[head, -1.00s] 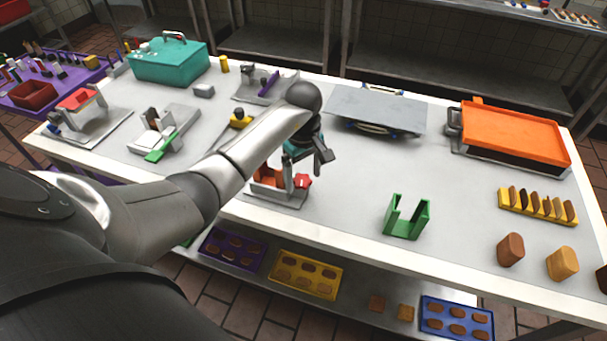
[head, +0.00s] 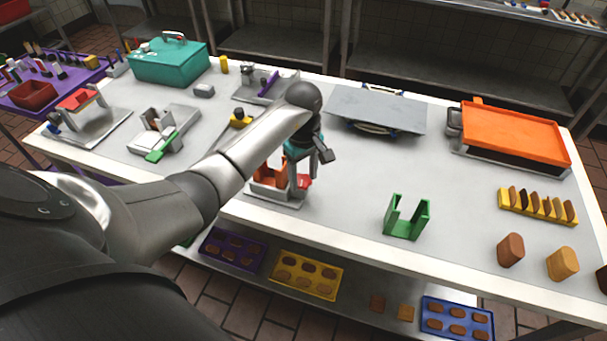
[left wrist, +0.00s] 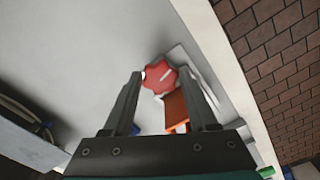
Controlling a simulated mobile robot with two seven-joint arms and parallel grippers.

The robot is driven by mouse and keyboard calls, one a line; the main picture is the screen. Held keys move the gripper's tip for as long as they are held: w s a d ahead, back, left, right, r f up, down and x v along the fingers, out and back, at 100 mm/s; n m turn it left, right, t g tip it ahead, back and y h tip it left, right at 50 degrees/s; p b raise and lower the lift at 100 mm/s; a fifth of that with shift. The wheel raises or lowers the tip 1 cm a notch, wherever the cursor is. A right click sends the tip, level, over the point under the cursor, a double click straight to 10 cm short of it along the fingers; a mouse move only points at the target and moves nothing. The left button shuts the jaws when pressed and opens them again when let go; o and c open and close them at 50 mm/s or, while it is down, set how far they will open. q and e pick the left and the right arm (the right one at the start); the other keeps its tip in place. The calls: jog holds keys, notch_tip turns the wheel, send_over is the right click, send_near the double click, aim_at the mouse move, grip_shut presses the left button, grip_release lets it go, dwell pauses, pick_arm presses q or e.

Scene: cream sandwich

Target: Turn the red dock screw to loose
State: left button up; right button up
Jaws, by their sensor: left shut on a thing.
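The red dock screw (head: 305,182) is a small lobed knob at the right side of a grey dock (head: 283,202) near the table's front edge. My left gripper (left wrist: 160,74) is shut on the screw, with one finger on each side of it. The left wrist view shows the screw (left wrist: 160,77) between the fingertips, with a pale slanted mark on its face. An orange-red part (head: 268,176) sits in the dock; it also shows in the left wrist view (left wrist: 177,110). In the head view a finger partly hides the screw. My right gripper is not in view.
A green holder (head: 407,222) stands to the right of the dock. A grey plate (head: 375,108) and an orange tray (head: 515,132) lie farther back. A teal box (head: 170,62) and several small fixtures stand at the left. The table between the dock and green holder is clear.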

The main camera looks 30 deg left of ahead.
pick_arm(q)
jog(key=shift+a, duration=0.15)
jog(key=shift+n+b, duration=0.5)
jog(key=shift+n, duration=0.2)
jog(key=shift+n+b, duration=0.45)
jog(key=shift+n, duration=0.75)
jog(key=n, duration=0.3)
jog(key=shift+w+n, duration=0.15)
jog(key=shift+n, duration=0.15)
jog(key=n, duration=0.3)
jog(key=shift+n, duration=0.3)
jog(key=n, duration=0.3)
jog(key=shift+w+n+p, duration=0.15)
jog(key=shift+n+p, duration=0.15)
jog(key=n+p, duration=0.1)
jog(key=n, duration=0.2)
jog(key=shift+a+n, duration=0.1)
jog(key=shift+n, duration=0.2)
jog(key=n+p, duration=0.2)
jog(key=n, duration=0.4)
jog(key=shift+a, duration=0.15)
jog(key=shift+n, duration=0.4)
